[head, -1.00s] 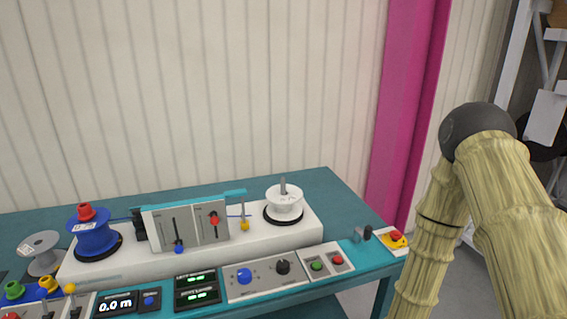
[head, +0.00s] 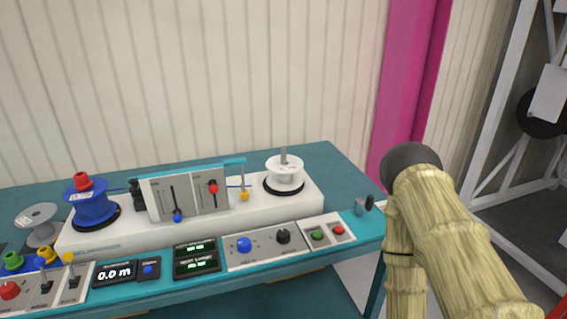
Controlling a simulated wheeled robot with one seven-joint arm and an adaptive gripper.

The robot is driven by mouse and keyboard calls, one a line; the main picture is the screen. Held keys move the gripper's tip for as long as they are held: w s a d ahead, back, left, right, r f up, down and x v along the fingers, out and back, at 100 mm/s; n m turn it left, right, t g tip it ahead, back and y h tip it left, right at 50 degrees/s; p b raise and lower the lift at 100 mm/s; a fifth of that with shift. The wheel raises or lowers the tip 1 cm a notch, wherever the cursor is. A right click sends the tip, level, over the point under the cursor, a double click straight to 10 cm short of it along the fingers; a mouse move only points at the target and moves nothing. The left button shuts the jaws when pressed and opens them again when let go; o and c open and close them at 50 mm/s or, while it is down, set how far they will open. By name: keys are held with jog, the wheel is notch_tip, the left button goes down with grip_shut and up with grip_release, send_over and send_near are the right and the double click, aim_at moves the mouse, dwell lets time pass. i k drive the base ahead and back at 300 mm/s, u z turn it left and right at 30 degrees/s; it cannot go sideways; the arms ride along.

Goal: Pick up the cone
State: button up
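Small coloured pieces that may be cones stand at the left of the bench in the head view. A red piece (head: 82,181) sits on top of the blue reel (head: 91,207). My gripper is outside the view.
A teal bench (head: 325,160) carries a white winding machine (head: 130,235) with a white reel (head: 284,172) at its right. Control panels with knobs and levers line the front edge. A magenta post (head: 405,80) stands behind. A white shelf frame (head: 497,110) is at the far right.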

aim_at(46, 250)
jog(key=u, duration=3.5)
jog(key=i, duration=2.3)
jog(key=z, duration=1.15)
